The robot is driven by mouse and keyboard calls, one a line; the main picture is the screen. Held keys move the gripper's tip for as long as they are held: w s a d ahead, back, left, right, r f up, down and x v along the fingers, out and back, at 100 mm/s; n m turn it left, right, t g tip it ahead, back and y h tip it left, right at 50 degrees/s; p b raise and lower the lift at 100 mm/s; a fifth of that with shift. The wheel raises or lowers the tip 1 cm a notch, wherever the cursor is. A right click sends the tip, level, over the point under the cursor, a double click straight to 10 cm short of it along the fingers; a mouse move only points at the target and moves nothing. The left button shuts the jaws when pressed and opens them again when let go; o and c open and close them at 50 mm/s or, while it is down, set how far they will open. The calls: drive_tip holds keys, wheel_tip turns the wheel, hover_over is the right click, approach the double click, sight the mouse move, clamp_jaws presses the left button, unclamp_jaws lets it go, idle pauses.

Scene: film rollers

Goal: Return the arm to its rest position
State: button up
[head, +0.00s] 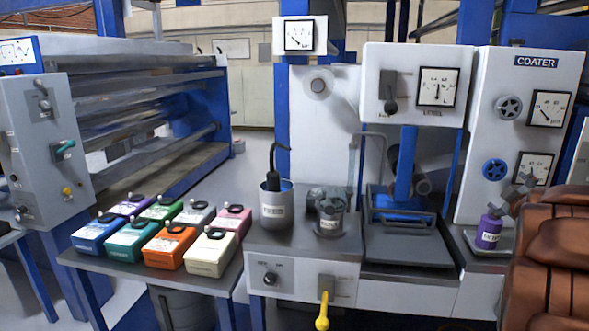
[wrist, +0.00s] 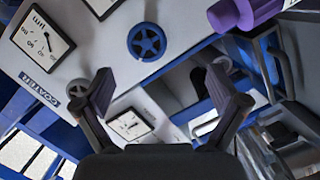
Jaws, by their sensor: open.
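My gripper (wrist: 165,88) shows in the wrist view with its two dark fingers spread wide apart. Nothing is between the fingers. A purple bottle (wrist: 240,12) is at the top edge of the wrist view, beyond the right fingertip and apart from it. In the head view the purple bottle (head: 488,234) stands upright on a small ledge at the right, below the coater panel (head: 479,130). The lower right of the head view is blocked, and I cannot make out the fingers clearly there.
The coater's blue handwheel (head: 495,169) and dials are close to the bottle; the handwheel also shows in the wrist view (wrist: 147,42). A bench with a grey pot (head: 276,208) and yellow-handled lever (head: 323,310) is mid-view. Several coloured boxes (head: 169,248) sit on a left table.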

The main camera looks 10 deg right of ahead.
drive_tip(key=s+a+f+m+g+y, duration=0.1)
drive_tip(key=s+a+f+m+g, duration=0.15)
drive_tip(key=s+a+f, duration=0.4)
drive_tip(key=s+a+f+m+g+y, duration=0.1)
drive_tip(key=s+a+f+m+g, duration=0.2)
drive_tip(key=a, duration=0.6)
drive_tip(key=s+a+f+m+g+y, duration=0.1)
drive_tip(key=s+a+f+g, duration=0.3)
drive_tip(key=a, duration=0.4)
drive_tip(key=s+a+f+g+y, duration=0.3)
drive_tip(key=s+a+f+g, duration=0.1)
drive_tip(key=s+a, duration=0.75)
drive_tip(key=s+a+f+g+y, duration=0.2)
drive_tip(key=s+a+f+g, duration=0.2)
drive_tip(key=s+a, duration=0.8)
wheel_tip(320, 180, up, 19)
drive_tip(key=d+t+p, duration=0.1)
drive_tip(key=p, duration=1.7)
drive_tip(key=shift+s+d+r+n, duration=0.15)
drive_tip(key=shift+s+n, duration=0.25)
drive_tip(key=shift+n, duration=0.05)
